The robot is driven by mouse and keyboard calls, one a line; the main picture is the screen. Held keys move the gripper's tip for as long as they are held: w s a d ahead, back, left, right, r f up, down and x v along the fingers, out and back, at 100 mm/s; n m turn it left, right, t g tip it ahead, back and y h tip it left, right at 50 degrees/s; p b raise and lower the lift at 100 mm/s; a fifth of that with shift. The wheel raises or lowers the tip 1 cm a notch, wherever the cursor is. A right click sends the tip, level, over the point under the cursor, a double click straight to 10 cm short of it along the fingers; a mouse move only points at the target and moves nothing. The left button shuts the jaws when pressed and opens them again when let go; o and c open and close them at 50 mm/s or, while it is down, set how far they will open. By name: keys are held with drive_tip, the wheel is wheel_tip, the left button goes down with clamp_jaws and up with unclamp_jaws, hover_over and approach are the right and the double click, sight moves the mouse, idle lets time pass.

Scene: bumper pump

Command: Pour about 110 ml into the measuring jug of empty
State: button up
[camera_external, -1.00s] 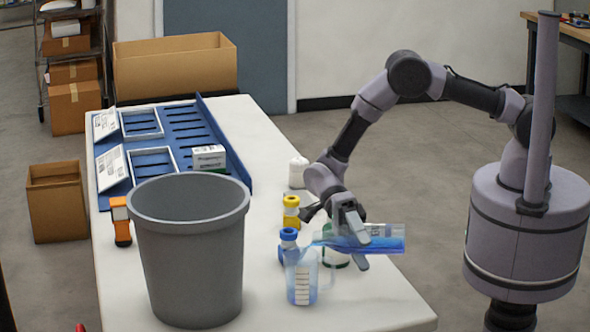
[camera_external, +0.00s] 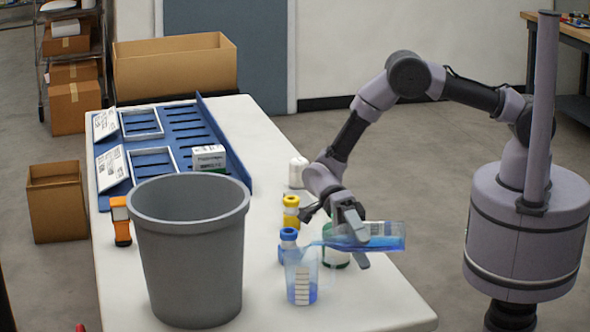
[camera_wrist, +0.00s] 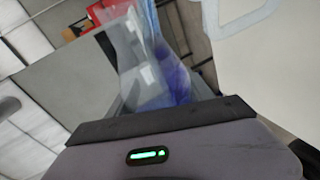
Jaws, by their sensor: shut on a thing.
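My gripper (camera_external: 355,240) is shut on a clear bottle (camera_external: 388,238) with blue liquid in it. The bottle lies almost level, its neck pointing left, above the table. A blue stream runs from its mouth into the clear measuring jug (camera_external: 301,280), which stands upright on the table below and left of my gripper. The jug has a white scale on its side and blue liquid in its lower part; the exact level is too small to read. In the wrist view the bottle (camera_wrist: 140,55) shows blurred ahead of my gripper.
A blue-capped bottle (camera_external: 288,238) and a yellow-capped bottle (camera_external: 291,212) stand close behind the jug. A green-and-white container (camera_external: 336,259) is partly hidden behind my gripper. A large grey bin (camera_external: 190,255) stands left of the jug. The table's front right (camera_external: 375,305) is clear.

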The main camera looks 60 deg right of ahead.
drive_tip(key=shift+s+d+f+n+t+b, duration=0.1)
drive_tip(key=shift+s+f+n+t+b, duration=0.05)
drive_tip(key=shift+f+n+t+b, duration=0.4)
drive_tip(key=shift+s+d+f+n+t+b, duration=0.1)
drive_tip(key=shift+f+n+t+b, duration=0.3)
drive_tip(key=shift+f+n, duration=0.2)
drive_tip(key=shift+s, duration=0.15)
drive_tip(key=shift+f+n+t, duration=0.15)
drive_tip(key=shift+n+t, duration=0.1)
drive_tip(key=shift+t, duration=0.1)
idle(0.5)
